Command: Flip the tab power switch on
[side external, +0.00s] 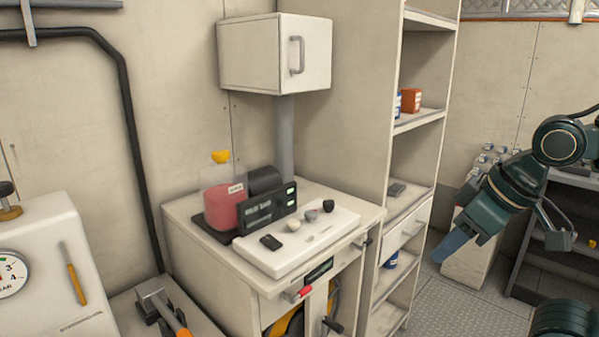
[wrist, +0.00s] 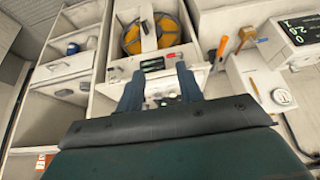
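My gripper (side external: 452,246) hangs in the air at the right in the side external view, well apart from the cabinet. In the wrist view its two blue fingers (wrist: 158,82) stand apart with nothing between them. I cannot tell for certain which part is the tab power switch. A small black tab-like piece (side external: 270,242) lies at the left of the white panel (side external: 290,262) on the counter. Several small knobs (side external: 310,215) stand behind it on the panel. A red-tipped lever (side external: 304,292) sticks out from the cabinet's front, below the panel. On or off cannot be read.
A jug of red liquid (side external: 222,205) and a black display unit (side external: 265,208) stand behind the panel. A wall box (side external: 270,52) hangs above. Tall shelves (side external: 412,122) rise to the cabinet's right. A hammer (side external: 160,306) lies at lower left. Floor between gripper and shelves is clear.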

